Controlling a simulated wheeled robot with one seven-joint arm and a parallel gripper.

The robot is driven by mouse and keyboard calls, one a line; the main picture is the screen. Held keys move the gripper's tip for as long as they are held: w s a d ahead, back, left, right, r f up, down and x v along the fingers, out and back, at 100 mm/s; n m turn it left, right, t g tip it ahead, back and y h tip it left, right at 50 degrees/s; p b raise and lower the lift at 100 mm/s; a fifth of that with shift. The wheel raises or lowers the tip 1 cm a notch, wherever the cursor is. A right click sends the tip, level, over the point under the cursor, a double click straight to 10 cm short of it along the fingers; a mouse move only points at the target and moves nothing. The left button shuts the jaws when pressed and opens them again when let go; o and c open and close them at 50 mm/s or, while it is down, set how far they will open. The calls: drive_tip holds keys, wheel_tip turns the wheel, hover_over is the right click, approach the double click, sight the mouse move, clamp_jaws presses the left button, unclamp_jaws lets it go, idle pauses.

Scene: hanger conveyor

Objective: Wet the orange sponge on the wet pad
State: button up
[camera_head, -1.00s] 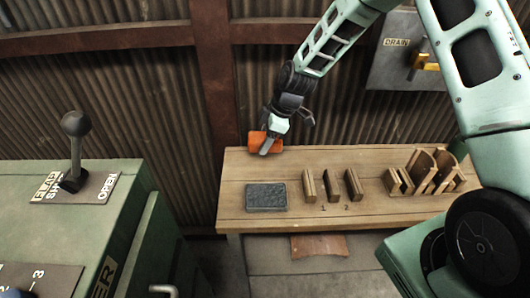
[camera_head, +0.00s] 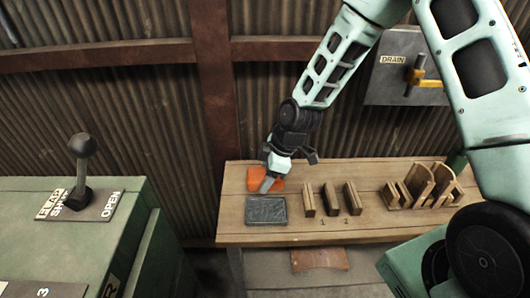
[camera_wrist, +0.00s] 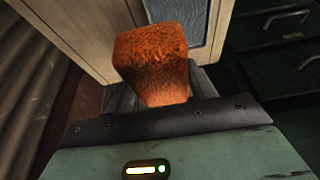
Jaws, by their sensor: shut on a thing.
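The orange sponge (camera_head: 257,178) is in my gripper (camera_head: 268,180), at the back left of the wooden bench. In the wrist view the sponge (camera_wrist: 152,62) sticks out from my gripper (camera_wrist: 160,105), which is shut on it. The dark grey wet pad (camera_head: 266,210) lies flat at the bench's front left, just nearer than the sponge. Part of the pad (camera_wrist: 178,12) shows at the top of the wrist view, beyond the sponge. The sponge appears apart from the pad; its exact height above the bench is hard to tell.
Wooden slotted blocks (camera_head: 331,199) stand right of the pad, with a wooden rack (camera_head: 426,186) farther right. A corrugated wall (camera_head: 270,90) rises behind the bench (camera_head: 376,225). A green cabinet with a lever (camera_head: 83,165) is at left. A drain valve panel (camera_head: 400,72) is on the wall.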

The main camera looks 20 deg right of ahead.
sight(261, 210)
drive_tip(key=shift+s+a+f+b, duration=0.2)
drive_tip(key=shift+s+f+b, duration=0.5)
drive_tip(key=shift+f, duration=0.3)
drive_tip(key=shift+s+a+f+b, duration=0.2)
drive_tip(key=shift+s+f+b, duration=0.35)
drive_tip(key=shift+f+b, duration=0.35)
drive_tip(key=shift+s+a+f+b, duration=0.2)
drive_tip(key=shift+s+f+b, duration=0.45)
drive_tip(key=shift+f, duration=0.45)
drive_tip(key=shift+f+b, duration=0.4)
drive_tip(key=shift+f, duration=0.15)
wheel_tip(261, 210, up, 7)
drive_tip(key=p, duration=0.5)
drive_tip(key=shift+p, duration=0.3)
idle(0.8)
